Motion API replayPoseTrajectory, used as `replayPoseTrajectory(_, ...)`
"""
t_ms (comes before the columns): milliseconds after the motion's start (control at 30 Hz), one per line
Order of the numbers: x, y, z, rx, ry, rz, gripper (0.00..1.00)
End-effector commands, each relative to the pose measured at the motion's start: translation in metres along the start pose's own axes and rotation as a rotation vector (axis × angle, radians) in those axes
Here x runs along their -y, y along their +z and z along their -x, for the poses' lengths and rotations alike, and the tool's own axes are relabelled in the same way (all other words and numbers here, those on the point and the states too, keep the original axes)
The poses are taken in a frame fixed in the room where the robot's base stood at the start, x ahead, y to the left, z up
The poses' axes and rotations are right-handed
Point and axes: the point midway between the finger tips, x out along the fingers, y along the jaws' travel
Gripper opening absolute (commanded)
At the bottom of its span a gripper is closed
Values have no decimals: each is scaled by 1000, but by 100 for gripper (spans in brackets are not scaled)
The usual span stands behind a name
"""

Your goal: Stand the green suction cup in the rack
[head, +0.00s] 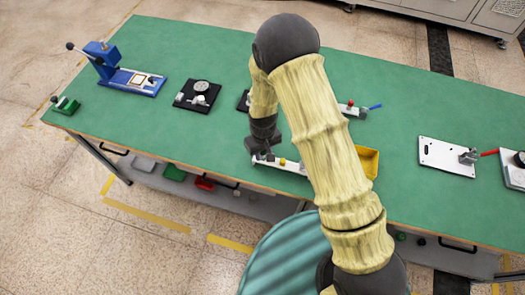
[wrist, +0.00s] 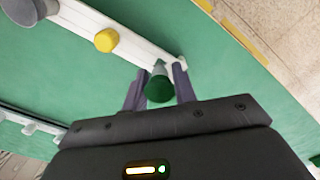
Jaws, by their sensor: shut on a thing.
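The green suction cup (wrist: 159,88) is between the two fingers of my gripper (wrist: 159,86), which is shut on it. The cup's wide green end faces the wrist camera, with a grey part behind it. The white rack (wrist: 140,50) runs diagonally in the wrist view, and the held cup overlaps its end. I cannot tell whether the cup is seated in it or above it. A yellow suction cup (wrist: 106,40) and a grey one (wrist: 22,8) stand along the rack. In the head view my gripper (head: 262,153) is low at the left end of the rack (head: 290,167).
The rack lies near the front edge of the green table (head: 190,125). A yellow bin (head: 368,160) is to its right, partly behind my arm. A black plate with a dial (head: 198,94) and a blue press (head: 125,75) stand left; a white plate (head: 445,155) lies right.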

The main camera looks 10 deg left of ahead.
Motion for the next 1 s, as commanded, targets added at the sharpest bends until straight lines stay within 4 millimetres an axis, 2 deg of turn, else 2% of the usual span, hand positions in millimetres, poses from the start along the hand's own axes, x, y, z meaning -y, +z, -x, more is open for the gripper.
replayPoseTrajectory(733, 0, 0, -16, 0, 0, 0, 0)
replayPoseTrajectory(767, 0, 0, -15, 0, 0, 0, 31)
replayPoseTrajectory(800, 0, 0, -15, 0, 0, 0, 39)
replayPoseTrajectory(867, 0, 0, -15, 0, 0, 0, 51)
replayPoseTrajectory(1000, 0, 0, -15, 0, 0, 0, 53)
